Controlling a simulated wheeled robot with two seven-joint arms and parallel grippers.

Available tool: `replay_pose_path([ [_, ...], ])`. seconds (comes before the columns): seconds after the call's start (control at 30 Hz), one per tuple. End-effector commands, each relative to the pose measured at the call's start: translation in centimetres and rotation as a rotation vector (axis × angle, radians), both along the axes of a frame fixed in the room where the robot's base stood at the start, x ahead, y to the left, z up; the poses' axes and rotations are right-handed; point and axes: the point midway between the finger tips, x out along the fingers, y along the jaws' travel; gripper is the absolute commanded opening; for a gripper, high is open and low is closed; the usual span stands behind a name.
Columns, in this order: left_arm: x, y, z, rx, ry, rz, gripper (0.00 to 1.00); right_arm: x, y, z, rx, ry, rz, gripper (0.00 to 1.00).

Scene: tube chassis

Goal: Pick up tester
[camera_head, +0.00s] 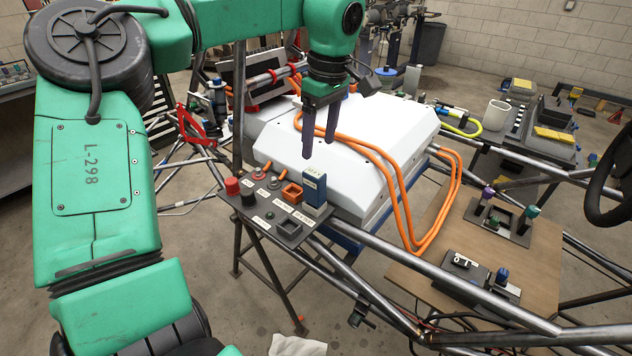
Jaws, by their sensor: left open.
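A small blue block-shaped device with a pale label on top, which appears to be the tester (314,188), stands upright at the right end of a dark panel (251,216). The panel is fixed on the tube chassis. My left gripper (318,148) points down, its two dark fingers apart with nothing between them. In the picture it is just above the blue device, over the edge of the white battery-like box; the exact height gap cannot be told. My right gripper is not in view.
The panel also holds a red knob (232,186), a black knob and an orange-framed socket (291,193). Orange cables (406,205) loop over the white box (400,125). Chassis tubes (440,288) run in front of a wooden board (545,262) with fixtures.

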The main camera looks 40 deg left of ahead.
Motion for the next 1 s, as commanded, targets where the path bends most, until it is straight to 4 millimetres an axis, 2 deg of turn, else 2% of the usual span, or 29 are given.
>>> replay_pose_path([
  [0.1,-0.2,0.3,-3.2,-0.004,0.004,-0.001,0.72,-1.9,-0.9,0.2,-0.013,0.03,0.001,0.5],
  [0.2,-0.2,0.6,-5.5,-0.003,0.003,-0.001,0.72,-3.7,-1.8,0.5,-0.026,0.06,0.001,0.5],
  [0.27,-0.1,0.7,-6.5,-0.003,0.003,0.0,0.72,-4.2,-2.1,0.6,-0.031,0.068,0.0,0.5],
  [0.37,-0.2,0.9,-7.7,-0.003,0.003,0.0,0.72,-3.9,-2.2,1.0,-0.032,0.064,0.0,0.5],
  [0.5,-0.4,1.0,-10.0,-0.005,0.006,0.0,0.72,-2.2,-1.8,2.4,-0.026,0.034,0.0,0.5],
  [0.6,-0.4,1.2,-11.9,-0.003,0.002,0.001,0.72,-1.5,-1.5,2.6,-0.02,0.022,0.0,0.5],
  [0.83,-0.3,1.3,-12.6,-0.002,-0.002,0.001,0.72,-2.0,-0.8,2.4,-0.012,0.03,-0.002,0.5],
  [0.87,-0.3,1.3,-12.6,-0.002,-0.002,0.001,0.69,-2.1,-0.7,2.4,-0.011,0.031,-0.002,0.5],
  [1.0,-0.3,1.3,-12.6,-0.002,-0.001,0.001,0.15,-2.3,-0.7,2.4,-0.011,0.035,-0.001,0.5],
])
